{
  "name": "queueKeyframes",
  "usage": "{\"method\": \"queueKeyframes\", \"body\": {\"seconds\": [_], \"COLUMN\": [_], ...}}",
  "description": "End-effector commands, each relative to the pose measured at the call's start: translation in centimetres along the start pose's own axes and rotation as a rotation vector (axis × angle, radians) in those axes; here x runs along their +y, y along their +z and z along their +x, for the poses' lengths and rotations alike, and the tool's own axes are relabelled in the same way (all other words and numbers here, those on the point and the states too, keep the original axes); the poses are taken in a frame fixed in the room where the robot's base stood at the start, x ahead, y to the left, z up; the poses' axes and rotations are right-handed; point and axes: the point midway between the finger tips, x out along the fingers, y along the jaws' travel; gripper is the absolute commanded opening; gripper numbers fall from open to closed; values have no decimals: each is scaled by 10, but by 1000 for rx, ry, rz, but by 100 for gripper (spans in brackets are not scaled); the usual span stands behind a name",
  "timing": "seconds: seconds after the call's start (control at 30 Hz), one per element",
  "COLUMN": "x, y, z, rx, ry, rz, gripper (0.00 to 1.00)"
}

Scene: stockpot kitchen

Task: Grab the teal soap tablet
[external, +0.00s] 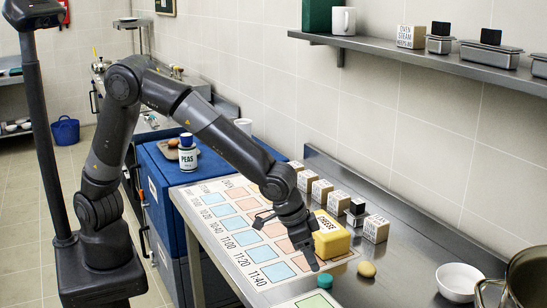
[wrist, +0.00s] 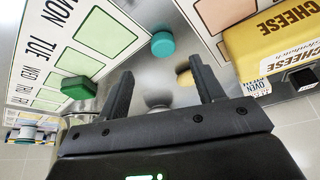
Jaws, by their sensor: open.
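The teal soap tablet (external: 325,281) is a small round teal piece lying on the steel counter near the printed chart, just right of and below my gripper (external: 311,262). In the wrist view the teal soap tablet (wrist: 162,44) shows beyond the fingertips, roughly centred between the two fingers. My gripper (wrist: 161,70) is open and empty, with its fingers apart, and is not touching the tablet.
A tan round piece (external: 366,269) lies close by on the right, and a yellow cheese box (external: 331,235) stands behind. A green block (wrist: 79,88) shows at left in the wrist view. A white bowl (external: 459,281) and metal pot (external: 527,280) stand farther right.

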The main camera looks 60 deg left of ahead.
Motion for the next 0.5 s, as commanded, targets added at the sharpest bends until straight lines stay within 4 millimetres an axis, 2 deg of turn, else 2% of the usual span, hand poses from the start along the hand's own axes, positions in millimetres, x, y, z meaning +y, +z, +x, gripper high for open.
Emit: {"method": "queueKeyframes", "body": {"seconds": [0.1,0.37,0.5], "x": [-1,-2,-5], "y": [0,-1,-4], "z": [19,38,58], "rx": [-2,-1,-2], "ry": [-2,-1,-2], "rz": [0,-1,-1], "gripper": [61,61,61]}}
